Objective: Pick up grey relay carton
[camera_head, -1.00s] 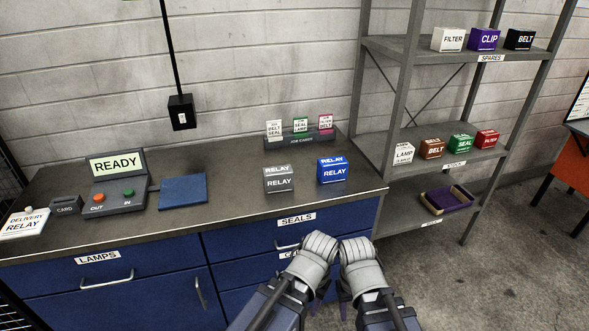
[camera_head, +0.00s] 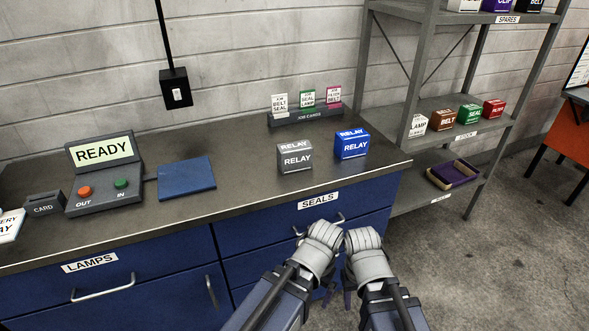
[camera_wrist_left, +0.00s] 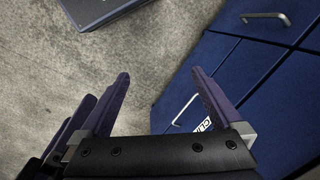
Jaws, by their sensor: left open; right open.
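The grey relay carton (camera_head: 295,157) stands upright on the dark worktop (camera_head: 240,196), left of the blue relay carton (camera_head: 352,144), with a small gap between them. My left gripper (camera_wrist_left: 165,102) is open and empty in the left wrist view, with floor and blue drawer fronts beyond its purple fingers. In the head view my right gripper (camera_head: 348,299) is open, its fingers mostly hidden below the wrist. Both grippers hang in front of the drawers, below the worktop and apart from the grey carton.
A READY terminal (camera_head: 104,177), a card holder (camera_head: 44,204) and a blue mat (camera_head: 186,178) lie to the left. A job card rack (camera_head: 305,116) stands behind the cartons. A grey shelf unit (camera_head: 455,137) stands at right. Worktop in front of the grey carton is clear.

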